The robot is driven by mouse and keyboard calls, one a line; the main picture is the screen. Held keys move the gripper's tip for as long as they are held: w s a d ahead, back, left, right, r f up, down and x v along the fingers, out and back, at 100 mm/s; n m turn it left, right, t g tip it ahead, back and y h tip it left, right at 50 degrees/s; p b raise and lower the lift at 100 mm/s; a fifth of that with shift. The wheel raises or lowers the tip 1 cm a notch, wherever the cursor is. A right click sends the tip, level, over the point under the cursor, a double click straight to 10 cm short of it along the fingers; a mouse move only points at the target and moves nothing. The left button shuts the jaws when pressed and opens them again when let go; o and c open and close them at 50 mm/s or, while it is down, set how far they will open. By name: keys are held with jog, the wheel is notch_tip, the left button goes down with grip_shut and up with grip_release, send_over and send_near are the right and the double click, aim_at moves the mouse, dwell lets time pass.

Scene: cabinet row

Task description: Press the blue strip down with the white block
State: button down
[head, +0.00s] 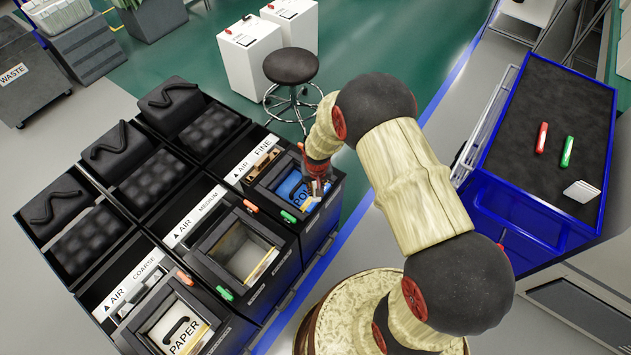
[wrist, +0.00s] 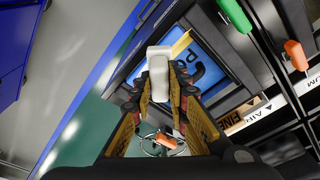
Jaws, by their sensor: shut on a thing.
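A blue strip (head: 292,187) with dark lettering lies in the box opening of the black unit labelled FINE. It also shows in the wrist view (wrist: 207,68), right of my fingers. My gripper (head: 319,178) is over the front right part of that opening and hides some of the strip. In the wrist view my gripper (wrist: 160,95) is shut on a white block (wrist: 159,65), which sticks out past the fingertips. The block's far end overlaps the edge of the opening, beside a yellow strip (wrist: 181,44). I cannot tell whether the block touches the blue strip.
The MEDIUM box (head: 243,250) and the COARSE box with a PAPER piece (head: 182,337) stand in the same row. Orange and green tabs (head: 289,216) sit on the box rims. A blue cart (head: 525,200) stands at the right, a stool (head: 291,68) behind.

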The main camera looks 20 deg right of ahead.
aim_at(316, 185)
jog(key=shift+r+p, duration=1.05)
jog(key=shift+r, duration=0.95)
